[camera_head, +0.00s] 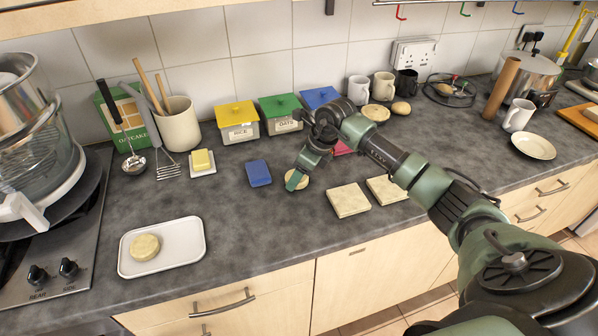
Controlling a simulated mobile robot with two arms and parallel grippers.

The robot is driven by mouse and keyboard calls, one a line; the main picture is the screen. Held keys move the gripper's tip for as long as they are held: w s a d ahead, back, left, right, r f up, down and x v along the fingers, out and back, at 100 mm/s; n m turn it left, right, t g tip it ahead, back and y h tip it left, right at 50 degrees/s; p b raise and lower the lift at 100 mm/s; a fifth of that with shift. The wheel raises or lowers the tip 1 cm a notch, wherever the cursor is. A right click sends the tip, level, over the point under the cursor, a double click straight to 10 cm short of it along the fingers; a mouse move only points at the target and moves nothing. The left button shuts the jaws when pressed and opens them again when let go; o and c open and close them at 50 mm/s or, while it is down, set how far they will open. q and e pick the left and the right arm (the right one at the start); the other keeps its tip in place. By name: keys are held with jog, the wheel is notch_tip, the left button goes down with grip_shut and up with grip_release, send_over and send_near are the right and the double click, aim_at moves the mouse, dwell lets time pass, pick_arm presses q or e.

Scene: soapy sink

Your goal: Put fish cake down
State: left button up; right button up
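My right gripper (296,180) reaches down over the middle of the counter, its arm coming in from the lower right. A round, pale fish cake (303,182) is right at its green fingertips, partly covered by a finger. I cannot tell whether the fingers grip it or whether it rests on the counter. Another round fish cake (145,247) lies on a white tray (185,259) at the front left. My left gripper is not in view.
A blue block (258,173) lies left of my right gripper. Two square, pale slabs (348,200) (381,190) lie to its right. Lidded boxes (237,124) stand behind, along the wall. The counter between the tray and the gripper is clear. A hob (60,250) is at far left.

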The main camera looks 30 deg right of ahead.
jog(key=shift+f+b, duration=0.2)
jog(key=shift+b, duration=0.1)
jog(key=o, duration=1.4)
jog(key=shift+r, duration=0.1)
jog(key=shift+r, duration=0.1)
